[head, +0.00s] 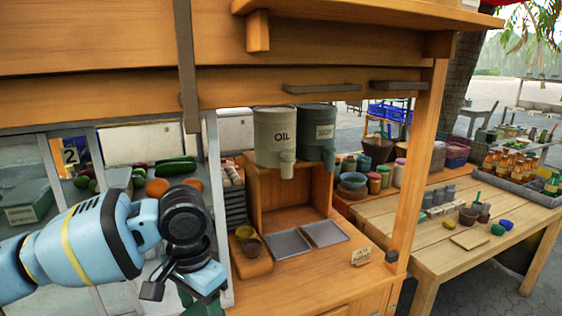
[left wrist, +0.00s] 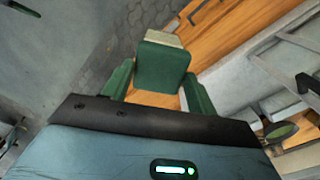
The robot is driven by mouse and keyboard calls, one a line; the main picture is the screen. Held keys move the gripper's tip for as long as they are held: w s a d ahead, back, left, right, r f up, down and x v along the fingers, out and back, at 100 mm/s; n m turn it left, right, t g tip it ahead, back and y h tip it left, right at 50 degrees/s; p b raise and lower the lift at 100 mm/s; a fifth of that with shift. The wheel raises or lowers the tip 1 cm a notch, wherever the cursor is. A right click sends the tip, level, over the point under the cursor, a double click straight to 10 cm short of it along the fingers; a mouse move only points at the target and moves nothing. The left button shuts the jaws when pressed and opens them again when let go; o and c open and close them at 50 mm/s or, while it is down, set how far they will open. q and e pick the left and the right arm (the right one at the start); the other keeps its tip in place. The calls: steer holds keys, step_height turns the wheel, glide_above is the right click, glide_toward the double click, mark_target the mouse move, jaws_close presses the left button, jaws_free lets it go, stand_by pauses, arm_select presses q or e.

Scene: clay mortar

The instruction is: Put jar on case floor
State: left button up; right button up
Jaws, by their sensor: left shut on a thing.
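My left gripper (head: 175,288) is in front of the glass-fronted case (head: 50,170) at the left of the head view, low and near its right post. In the left wrist view its two green fingers (left wrist: 160,92) are shut on a green, block-like thing with a pale beige top, which I take to be the jar (left wrist: 160,62). In the head view the jar is mostly hidden by the gripper. The case floor cannot be clearly made out behind my arm. My right gripper is not in view.
Cucumbers (head: 175,168) and other vegetables lie in the case. A wooden counter (head: 330,262) with metal trays (head: 288,243) and an oil dispenser (head: 275,135) stands to the right. A pale post (head: 212,160) divides case and counter. A wooden table (head: 440,235) holds pots and bottles.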

arm_select(q)
steer(key=s+a+f+n, duration=0.1)
steer(key=a+f+n, duration=0.1)
steer(key=a+n, duration=0.4)
steer(key=shift+s+a+n, duration=0.35)
steer(key=shift+a+n, duration=0.05)
steer(key=shift+a, duration=0.1)
steer(key=shift+f, duration=0.1)
steer(key=s+f, duration=0.4)
steer(key=f, duration=0.1)
stand_by(1.3)
